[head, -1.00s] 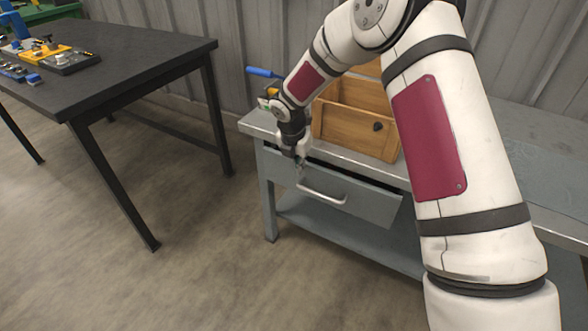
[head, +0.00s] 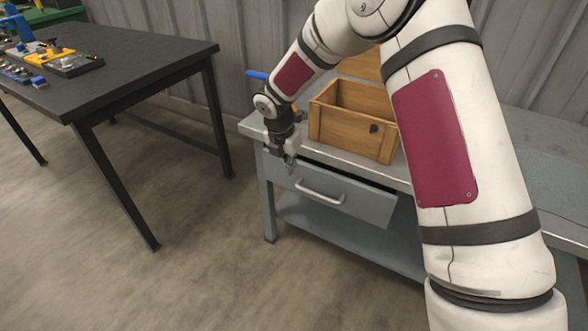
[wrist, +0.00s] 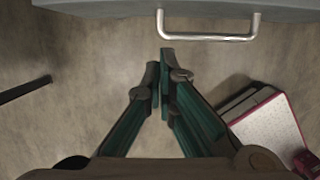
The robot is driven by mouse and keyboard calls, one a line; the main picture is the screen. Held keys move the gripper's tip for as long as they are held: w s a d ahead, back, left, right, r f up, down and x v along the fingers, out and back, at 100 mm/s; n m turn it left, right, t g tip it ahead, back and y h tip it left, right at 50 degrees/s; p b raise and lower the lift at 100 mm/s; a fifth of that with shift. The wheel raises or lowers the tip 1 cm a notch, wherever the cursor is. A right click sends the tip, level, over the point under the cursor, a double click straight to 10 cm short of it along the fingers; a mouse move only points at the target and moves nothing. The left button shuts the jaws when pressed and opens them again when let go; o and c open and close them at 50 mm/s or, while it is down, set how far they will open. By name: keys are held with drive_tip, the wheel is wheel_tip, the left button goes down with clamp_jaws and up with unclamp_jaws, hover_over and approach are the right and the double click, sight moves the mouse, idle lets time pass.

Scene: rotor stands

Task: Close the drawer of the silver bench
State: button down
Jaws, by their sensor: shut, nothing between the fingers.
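The silver bench (head: 335,155) has a grey drawer (head: 365,203) with a curved metal handle (head: 320,192). The drawer stands slightly open, with a dark gap along its top right. My gripper (head: 290,166) is shut and empty, pointing down at the left part of the drawer front, beside the handle's left end. In the wrist view the closed fingertips (wrist: 165,58) show just short of the handle bar (wrist: 208,38), with the drawer front (wrist: 100,5) at the top edge. I cannot tell whether the fingers touch the drawer.
An open wooden box (head: 355,125) and a blue-handled tool (head: 257,75) are on the bench top. A black table (head: 130,65) with coloured parts stands to the left. The floor (head: 130,280) before the drawer is clear. My arm covers the bench's middle.

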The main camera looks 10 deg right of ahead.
sight(362, 190)
drive_tip(key=d+v, duration=0.1)
drive_tip(key=v, duration=0.5)
drive_tip(key=s+d+b, duration=0.3)
drive_tip(key=s+d, duration=1)
drive_tip(key=d, duration=0.2)
drive_tip(key=w+d+f+b, duration=0.1)
drive_tip(key=f, duration=0.2)
drive_tip(key=w+d+f+b, duration=0.1)
drive_tip(key=w+f+b, duration=0.1)
drive_tip(key=f, duration=0.1)
drive_tip(key=w+d+f+b, duration=0.1)
drive_tip(key=w+f+b, duration=0.1)
drive_tip(key=f, duration=0.2)
drive_tip(key=shift+d, duration=0.4)
